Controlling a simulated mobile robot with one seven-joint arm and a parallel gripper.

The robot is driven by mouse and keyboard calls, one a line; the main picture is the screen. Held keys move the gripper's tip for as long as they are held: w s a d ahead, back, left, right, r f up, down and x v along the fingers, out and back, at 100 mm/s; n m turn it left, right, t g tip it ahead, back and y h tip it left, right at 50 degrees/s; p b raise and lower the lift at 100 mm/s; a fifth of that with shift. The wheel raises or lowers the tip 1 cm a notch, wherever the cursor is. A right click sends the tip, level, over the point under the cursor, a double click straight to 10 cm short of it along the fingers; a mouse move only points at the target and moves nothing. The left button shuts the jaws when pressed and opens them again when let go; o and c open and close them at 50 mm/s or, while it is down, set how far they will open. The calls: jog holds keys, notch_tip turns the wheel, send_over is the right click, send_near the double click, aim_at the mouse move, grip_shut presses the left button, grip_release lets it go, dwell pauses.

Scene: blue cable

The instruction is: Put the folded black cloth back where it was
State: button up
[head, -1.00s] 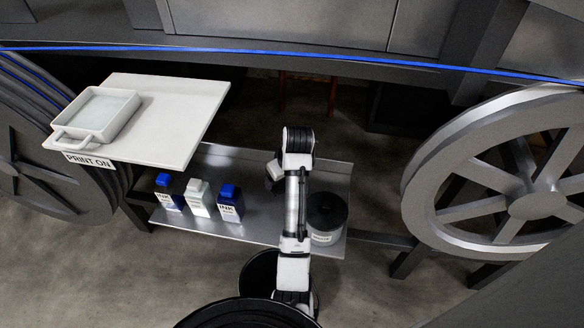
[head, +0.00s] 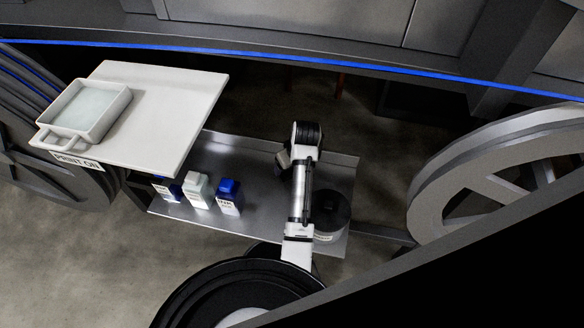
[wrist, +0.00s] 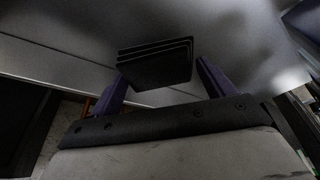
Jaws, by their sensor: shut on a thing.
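The folded black cloth (wrist: 155,66) shows in the wrist view as a stack of dark layers between the two purple fingers of my gripper (wrist: 165,85). The gripper is shut on it and holds it in front of a grey metal surface (wrist: 60,65). I cannot tell whether the cloth touches that surface. In the head view my arm reaches over the metal shelf (head: 255,172). The cloth cannot be made out there, and the gripper is mostly hidden by the arm.
Three ink bottles (head: 198,192) stand on the shelf left of my arm. A black round container (head: 328,212) stands right of it. A white board (head: 165,130) at upper left bears a white tray (head: 62,132). A blue cable (head: 300,60) crosses above. A large wheel (head: 440,190) is at right.

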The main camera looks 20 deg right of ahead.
jog(key=shift+f, duration=1.55)
jog(key=o, duration=0.8)
jog(key=v, duration=1.2)
jog(key=shift+b, duration=0.4)
